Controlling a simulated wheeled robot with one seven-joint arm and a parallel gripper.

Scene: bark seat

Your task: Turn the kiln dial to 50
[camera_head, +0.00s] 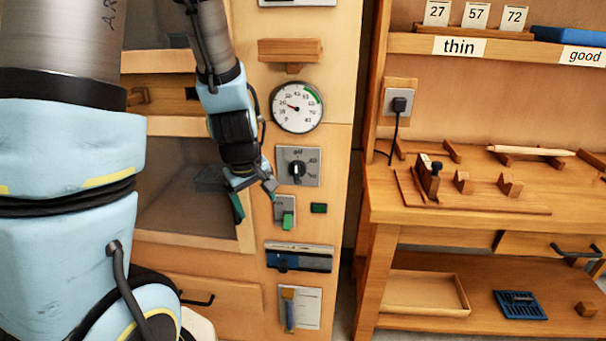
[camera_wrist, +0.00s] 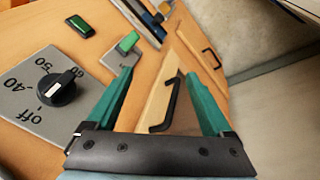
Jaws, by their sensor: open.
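The kiln dial is a black knob (camera_head: 296,169) on a grey plate (camera_head: 311,179) in the wooden panel. The plate's readable marks (camera_wrist: 22,72) there are off, .40 and 50, with another partly cut. I cannot tell for sure which mark the pointer meets. My gripper (camera_head: 254,203) is open and empty, just left of and below the dial. Its green fingers (camera_wrist: 162,95) are apart and do not touch the knob.
A round gauge (camera_head: 297,107) is above the dial, its needle left of centre. A green switch (camera_head: 288,221) and a small green light (camera_head: 319,208) are below it. A workbench (camera_head: 480,209) with wooden tools stands to the right.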

